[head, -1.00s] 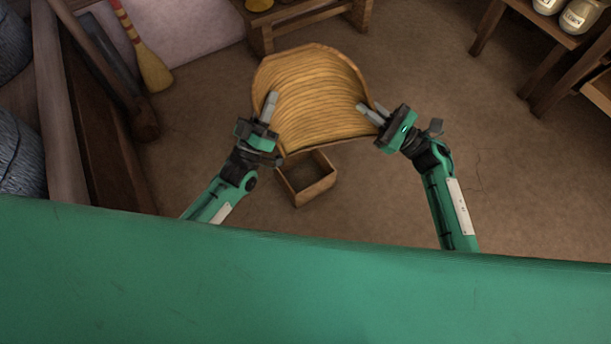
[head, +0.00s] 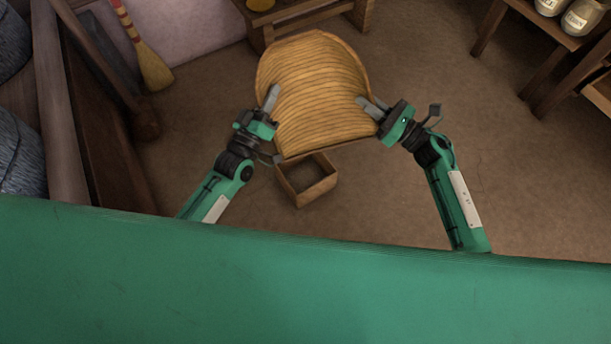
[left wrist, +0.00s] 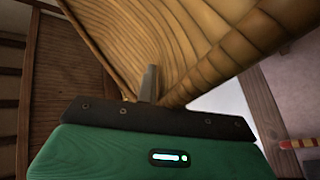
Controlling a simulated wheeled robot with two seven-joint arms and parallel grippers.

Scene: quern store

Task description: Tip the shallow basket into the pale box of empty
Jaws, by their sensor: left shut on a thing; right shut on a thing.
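The shallow basket (head: 318,90), woven and tan, hangs between my two grippers, tilted with its straight near edge low and its rounded end away from me. It shows no loose contents. It also fills the top of the left wrist view (left wrist: 215,40). My left gripper (head: 271,98) is shut on its left side; a finger of it shows against the weave in the left wrist view (left wrist: 149,84). My right gripper (head: 369,106) is shut on its right side. The pale box (head: 311,193), open and wooden, stands on the floor below the near edge, which hides its far part. Its visible inside looks empty.
A wooden bench (head: 300,18) stands behind the basket. A broom (head: 150,65) leans at the left wall, beside dark timber. A shelf with jars (head: 581,17) is at the upper right. The floor (head: 530,180) right of the box is clear.

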